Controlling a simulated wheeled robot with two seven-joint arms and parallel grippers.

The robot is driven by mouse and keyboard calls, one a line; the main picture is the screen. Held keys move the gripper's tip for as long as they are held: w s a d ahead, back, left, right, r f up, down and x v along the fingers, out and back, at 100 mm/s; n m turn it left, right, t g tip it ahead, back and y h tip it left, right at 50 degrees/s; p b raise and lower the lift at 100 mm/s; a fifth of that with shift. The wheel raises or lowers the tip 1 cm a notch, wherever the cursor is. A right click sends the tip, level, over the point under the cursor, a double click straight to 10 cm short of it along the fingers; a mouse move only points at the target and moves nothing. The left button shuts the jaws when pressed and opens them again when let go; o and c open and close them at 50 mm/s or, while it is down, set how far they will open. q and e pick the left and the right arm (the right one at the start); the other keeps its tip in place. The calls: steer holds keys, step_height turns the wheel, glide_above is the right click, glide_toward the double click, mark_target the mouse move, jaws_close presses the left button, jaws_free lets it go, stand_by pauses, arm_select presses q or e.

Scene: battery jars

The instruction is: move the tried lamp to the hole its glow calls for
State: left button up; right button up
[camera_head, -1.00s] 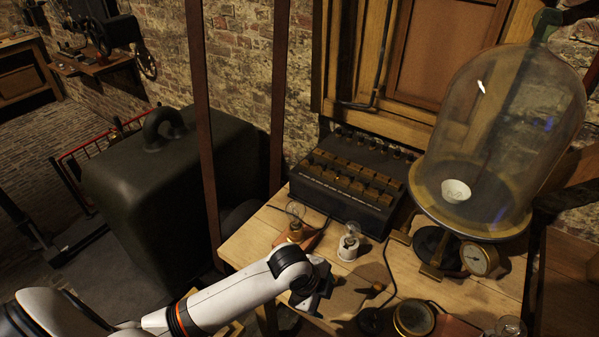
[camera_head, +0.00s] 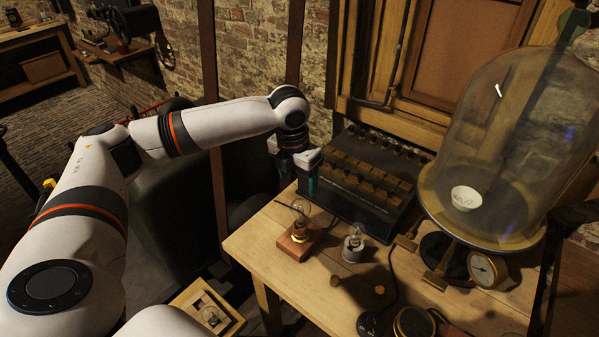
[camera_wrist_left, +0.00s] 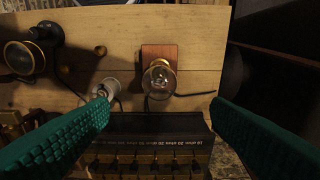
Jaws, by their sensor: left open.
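A clear glass lamp (camera_head: 300,211) stands upright in a brass socket on a small reddish wooden block (camera_head: 297,246); it also shows in the left wrist view (camera_wrist_left: 158,80). I cannot tell whether it glows. A second clear lamp (camera_head: 354,241) stands in a pale round holder to its right. A wooden tray (camera_head: 181,299) at lower left holds another bulb (camera_head: 210,314). My left gripper (camera_head: 298,178) is open and empty, behind and above the block lamp. In the left wrist view its teal fingers (camera_wrist_left: 160,104) are spread wide, with the lamp beyond their gap. My right gripper is not in view.
A dark box with rows of brass blocks (camera_head: 357,180) stands at the table's back, close to my left gripper. A large glass bell jar (camera_head: 510,150) and a brass gauge (camera_head: 484,269) are at right. Small knobs and cables lie in front. The wooden table's (camera_head: 285,290) left front is clear.

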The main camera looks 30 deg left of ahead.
mark_target(301, 200)
arm_select(q)
steer(key=f, duration=0.3)
steer(key=f+p, duration=0.1)
steer(key=f, duration=0.3)
steer(key=w+f+p, duration=0.1)
steer(key=f, duration=0.2)
steer(key=shift+w+f, duration=0.1)
steer(key=shift+f, duration=0.2)
steer(key=shift+d, duration=0.1)
steer(key=c, duration=1.1)
steer(key=shift+r+n+p, duration=0.15)
steer(key=shift+n+p, duration=0.35)
steer(key=shift+p, duration=0.1)
steer(key=shift+n+y+p, duration=0.3)
steer(key=shift+n+p, duration=0.95)
steer(key=shift+n, duration=0.25)
steer(key=shift+n+p, duration=0.8)
steer(key=shift+n, duration=0.2)
steer(key=shift+n, duration=0.3)
